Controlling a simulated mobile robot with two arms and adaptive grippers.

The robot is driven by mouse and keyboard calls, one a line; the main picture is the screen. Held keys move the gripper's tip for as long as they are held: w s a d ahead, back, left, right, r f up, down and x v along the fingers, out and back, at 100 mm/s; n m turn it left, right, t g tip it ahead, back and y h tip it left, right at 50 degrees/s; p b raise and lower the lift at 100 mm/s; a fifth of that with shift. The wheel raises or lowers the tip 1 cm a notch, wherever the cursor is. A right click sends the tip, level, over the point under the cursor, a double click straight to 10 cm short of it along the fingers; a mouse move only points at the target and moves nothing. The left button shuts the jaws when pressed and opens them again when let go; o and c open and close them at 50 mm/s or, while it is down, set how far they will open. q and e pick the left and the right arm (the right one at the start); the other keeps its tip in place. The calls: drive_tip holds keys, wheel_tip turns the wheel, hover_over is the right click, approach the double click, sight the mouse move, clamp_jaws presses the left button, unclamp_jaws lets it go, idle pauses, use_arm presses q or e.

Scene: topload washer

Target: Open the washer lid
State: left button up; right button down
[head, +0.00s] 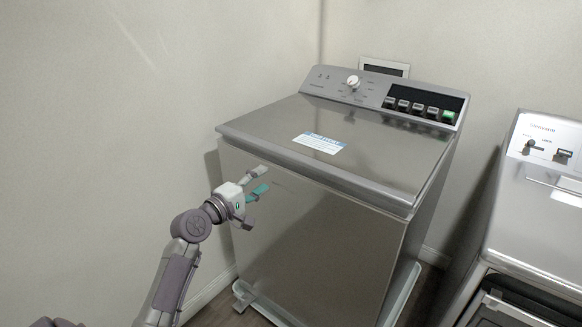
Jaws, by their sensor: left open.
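The washer (310,230) is a grey metal top-loader in the middle of the head view. Its lid (260,120) lies flat and closed on top, with a blue and white label (319,143) near the front. My left gripper (262,182) is open and empty in front of the washer's front face, toward its left side and below the lid's front edge. Whether its fingers touch the front panel I cannot tell.
The control panel with a white knob (353,81) and several buttons rises behind the lid. A second appliance (540,225) stands to the right across a narrow gap. Bare wall (100,130) is close on the left. The washer stands in a pale tray (262,306).

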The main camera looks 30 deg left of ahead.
sight(292, 161)
use_arm(q)
drive_tip(key=w, duration=0.8)
drive_tip(key=w+d, duration=0.1)
drive_tip(key=w, duration=0.4)
drive_tip(key=shift+f, duration=0.1)
drive_tip(key=shift+c, duration=0.2)
clamp_jaws()
